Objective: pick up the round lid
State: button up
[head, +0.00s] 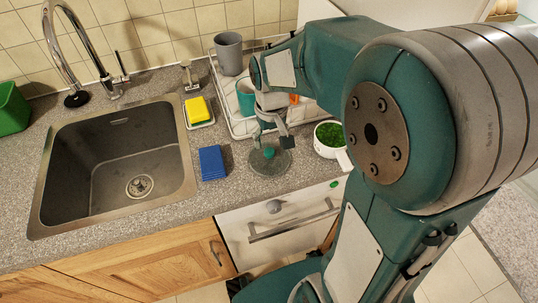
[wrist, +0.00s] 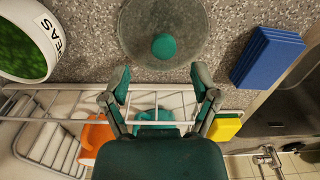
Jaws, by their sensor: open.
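The round lid (head: 270,168) is a clear, greyish disc with a teal knob in its middle, lying flat on the speckled counter. In the wrist view the lid (wrist: 163,18) is at the top centre, its knob (wrist: 164,47) facing me. My gripper (head: 271,142) is open and empty, pointing down over the lid. In the wrist view its two fingers (wrist: 162,78) are spread on either side of the knob's line, with the knob just beyond the tips. I see no contact with the lid.
A white container of peas (head: 335,152) stands right of the lid. A blue block (head: 212,163) lies left, near the sink (head: 115,160). Behind is a white wire rack (head: 240,126) with cups; a yellow sponge (head: 197,110) sits beside the sink.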

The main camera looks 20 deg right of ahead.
aim_at(269, 150)
jog(key=f, duration=0.5)
jog(key=shift+a+f, duration=0.1)
jog(key=shift+a, duration=0.15)
grip_shut()
